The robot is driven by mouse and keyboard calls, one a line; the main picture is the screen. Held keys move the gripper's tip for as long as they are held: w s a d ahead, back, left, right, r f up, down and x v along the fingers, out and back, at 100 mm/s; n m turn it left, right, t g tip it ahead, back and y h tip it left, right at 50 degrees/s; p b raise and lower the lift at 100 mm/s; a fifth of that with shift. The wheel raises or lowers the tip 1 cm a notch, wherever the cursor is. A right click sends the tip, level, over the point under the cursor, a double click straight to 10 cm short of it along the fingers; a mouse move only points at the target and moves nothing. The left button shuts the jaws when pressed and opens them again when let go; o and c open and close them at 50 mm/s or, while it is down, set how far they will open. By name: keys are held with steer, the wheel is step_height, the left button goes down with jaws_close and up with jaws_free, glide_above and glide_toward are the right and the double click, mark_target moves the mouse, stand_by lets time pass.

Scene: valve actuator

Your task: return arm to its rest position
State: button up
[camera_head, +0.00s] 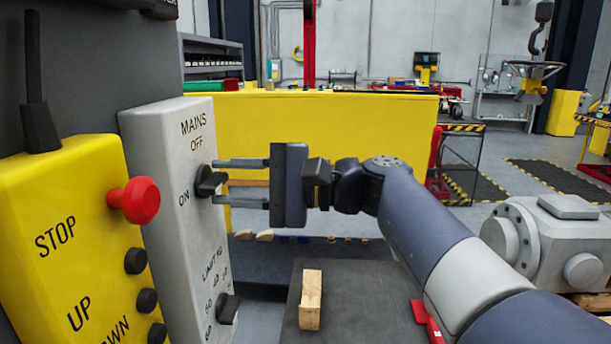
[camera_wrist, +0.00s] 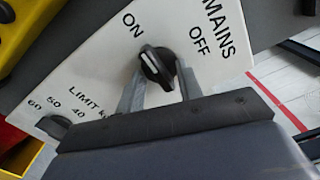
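My gripper (camera_head: 216,182) is at the grey MAINS box (camera_head: 168,165), with my arm reaching in from the lower right. Its two fingers are apart, one on either side of the black MAINS knob (camera_head: 207,181). In the wrist view the knob (camera_wrist: 157,66) sits between the fingertips of my gripper (camera_wrist: 160,84). The white mark on the knob lies on its side nearer ON. Gaps show beside the knob in the head view; whether either finger touches it I cannot tell.
A yellow control box (camera_head: 75,235) with a red STOP button (camera_head: 140,200) stands at the left. A LIMIT knob (camera_head: 228,309) is below the MAINS knob. A grey valve body (camera_head: 550,240) is at the right.

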steer(key=m+p, duration=0.4)
steer(key=p, duration=0.1)
steer(key=shift+r+m, duration=0.2)
steer(key=shift+m, duration=0.2)
steer(key=shift+f+m+p, duration=0.15)
steer(key=shift+m+p, duration=0.5)
steer(key=shift+m, duration=0.15)
steer(key=shift+f, duration=0.1)
